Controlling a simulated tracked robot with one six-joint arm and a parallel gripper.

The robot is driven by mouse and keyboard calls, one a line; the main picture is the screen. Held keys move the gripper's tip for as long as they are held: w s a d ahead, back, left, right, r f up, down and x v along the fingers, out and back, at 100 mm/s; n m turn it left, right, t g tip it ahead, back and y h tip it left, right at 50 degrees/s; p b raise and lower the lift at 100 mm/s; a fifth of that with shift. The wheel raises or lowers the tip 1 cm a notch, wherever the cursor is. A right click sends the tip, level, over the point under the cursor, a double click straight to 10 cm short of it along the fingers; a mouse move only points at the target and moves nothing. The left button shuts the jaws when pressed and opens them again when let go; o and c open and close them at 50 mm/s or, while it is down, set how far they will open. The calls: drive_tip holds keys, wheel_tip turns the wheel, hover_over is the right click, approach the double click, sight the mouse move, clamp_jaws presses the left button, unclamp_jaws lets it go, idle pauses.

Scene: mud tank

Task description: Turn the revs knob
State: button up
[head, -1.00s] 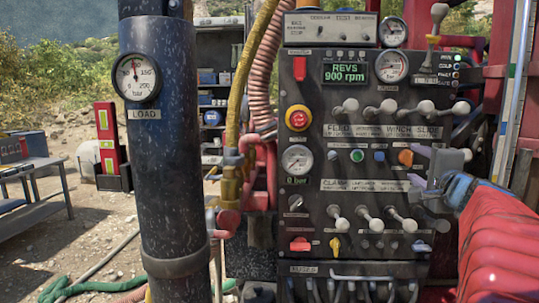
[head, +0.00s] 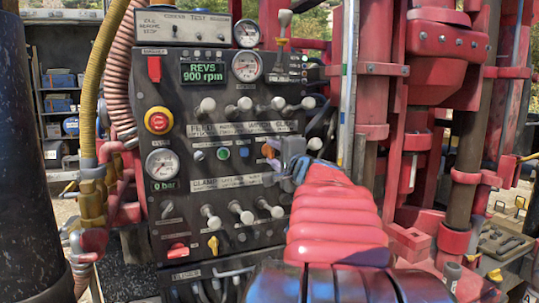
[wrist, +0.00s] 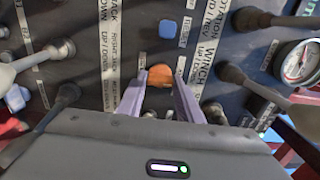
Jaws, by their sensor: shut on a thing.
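The orange knob (head: 268,151) sits on the dark control panel (head: 185,105), right of a green button; I take it for the revs knob, but its label is not legible. In the wrist view the orange knob (wrist: 160,75) lies between the tips of my two pale fingers. My gripper (head: 280,153) is shut on it, reaching in from the right; it also shows in the wrist view (wrist: 160,84). The fingers hide part of the knob in the head view. The green display (head: 205,72) reads REVS 900 rpm.
Levers with pale knobs stand close above (head: 245,104) and below (head: 241,212) my gripper. A red stop button (head: 158,120) and a gauge (head: 162,164) are on the panel's left. Red rig machinery (head: 435,45) rises to the right.

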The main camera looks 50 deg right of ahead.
drive_tip(key=shift+d+f, duration=0.1)
drive_tip(key=c, duration=0.4)
drive_tip(key=shift+f+m, duration=0.1)
drive_tip(key=shift+m, duration=0.3)
drive_tip(key=m, duration=0.7)
drive_tip(key=shift+f+m, duration=0.1)
drive_tip(key=shift+m, duration=0.2)
drive_tip(key=o, duration=1.1)
